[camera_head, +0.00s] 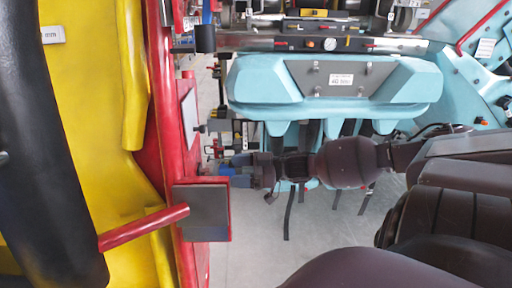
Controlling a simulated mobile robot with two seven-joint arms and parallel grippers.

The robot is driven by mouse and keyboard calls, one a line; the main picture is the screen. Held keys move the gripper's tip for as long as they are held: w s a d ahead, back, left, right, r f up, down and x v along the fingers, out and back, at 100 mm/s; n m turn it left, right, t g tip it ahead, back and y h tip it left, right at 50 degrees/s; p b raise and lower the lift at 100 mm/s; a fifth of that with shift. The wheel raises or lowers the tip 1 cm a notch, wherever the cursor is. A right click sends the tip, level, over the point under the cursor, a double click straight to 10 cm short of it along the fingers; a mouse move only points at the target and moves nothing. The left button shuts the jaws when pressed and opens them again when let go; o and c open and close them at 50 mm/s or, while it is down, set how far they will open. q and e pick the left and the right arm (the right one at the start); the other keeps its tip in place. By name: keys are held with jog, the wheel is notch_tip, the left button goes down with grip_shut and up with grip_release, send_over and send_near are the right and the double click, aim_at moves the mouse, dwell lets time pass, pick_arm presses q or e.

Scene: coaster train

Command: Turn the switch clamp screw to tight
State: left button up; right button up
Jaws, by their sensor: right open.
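My right gripper (236,171) reaches in from the right at mid-height, its fingers pointing left at the red panel (168,110). It is open, with blue at its fingertips. Small dark and red fittings (213,149) stick out from the panel just above and left of the fingertips. I cannot tell which small part is the switch clamp screw, or whether the fingers touch it; the area by the fingertips is small and partly hidden. My left gripper is not in view.
A grey box (203,206) on a red bracket sits just below the fingertips. A red bar (145,228) crosses the yellow body (90,100) at left. Light-blue train seats (260,85) stand above my right arm. Grey floor (255,235) shows below.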

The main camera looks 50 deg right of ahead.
jog(key=shift+v, duration=2.35)
jog(key=s+a+f+m+g+h, duration=0.15)
jog(key=f+h, duration=0.35)
jog(key=f, duration=0.5)
jog(key=s+a+f+n+t+h, duration=0.1)
jog(key=s+a+f+h, duration=0.3)
jog(key=f, duration=0.6)
jog(key=s+a+f+m+g+h+b, duration=0.1)
jog(key=a+f+m, duration=0.3)
jog(key=a, duration=0.5)
jog(key=s+a+f+m+h+b, duration=0.1)
jog(key=s+a+f+m, duration=0.2)
jog(key=a+f, duration=0.3)
jog(key=s+a, duration=0.1)
jog(key=a, duration=0.2)
jog(key=shift+f+m+g+h, duration=0.2)
jog(key=shift+m+g+h, duration=0.1)
jog(key=shift+m+g, duration=0.05)
jog(key=shift+a, duration=0.1)
